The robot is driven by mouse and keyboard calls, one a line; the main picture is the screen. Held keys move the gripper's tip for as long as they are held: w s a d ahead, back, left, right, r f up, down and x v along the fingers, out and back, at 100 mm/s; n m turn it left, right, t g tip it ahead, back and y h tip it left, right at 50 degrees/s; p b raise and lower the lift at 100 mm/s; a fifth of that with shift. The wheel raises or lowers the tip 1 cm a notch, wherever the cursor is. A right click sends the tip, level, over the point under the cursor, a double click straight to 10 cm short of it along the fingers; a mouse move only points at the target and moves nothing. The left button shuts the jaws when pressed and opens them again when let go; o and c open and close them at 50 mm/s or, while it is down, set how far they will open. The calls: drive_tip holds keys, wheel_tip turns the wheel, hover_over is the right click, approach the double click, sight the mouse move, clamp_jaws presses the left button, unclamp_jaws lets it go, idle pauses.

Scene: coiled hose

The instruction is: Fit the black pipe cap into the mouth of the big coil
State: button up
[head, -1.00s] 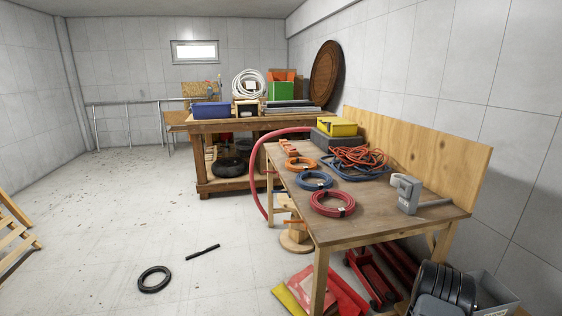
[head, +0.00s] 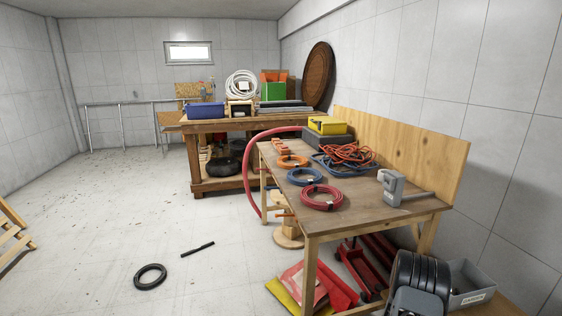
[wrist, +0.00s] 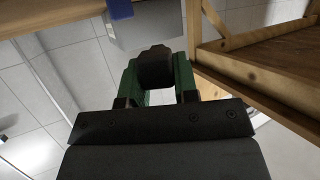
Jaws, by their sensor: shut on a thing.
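My gripper (wrist: 157,62) shows in the wrist view, its two green fingers shut on a dark, roundish piece that looks like the black pipe cap (wrist: 154,70). The fingers hide its sides. In the head view a big white coil (head: 231,89) with a pale label stands on the far workbench. I cannot tell its mouth at this distance. A thick red hose (head: 249,175) arches down behind the near table. My gripper is not in the head view, and the wrist view shows no coil near the cap.
The near table (head: 345,215) holds small orange, blue and red coils, a tangled orange cord and a grey tool (head: 393,188). A black ring (head: 150,285) lies on otherwise largely open floor.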

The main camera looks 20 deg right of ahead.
drive_tip(key=w+a+r+n+t+y, duration=0.2)
drive_tip(key=w+a+n+t+y, duration=0.15)
drive_tip(key=a, duration=1.05)
drive_tip(key=w+a+r+n+t+y, duration=0.15)
drive_tip(key=w+a+n+y, duration=0.3)
drive_tip(key=a, duration=0.95)
drive_tip(key=w+a+r+n+t+y, duration=0.1)
drive_tip(key=w+a+n+t+y, duration=0.3)
drive_tip(key=a, duration=0.9)
wheel_tip(320, 180, up, 15)
drive_tip(key=g+p, duration=0.1)
drive_tip(key=p, duration=1.4)
drive_tip(key=s+f, duration=0.3)
drive_tip(key=s, duration=0.5)
drive_tip(key=shift+s+a+n, duration=0.2)
drive_tip(key=shift+s+n, duration=0.2)
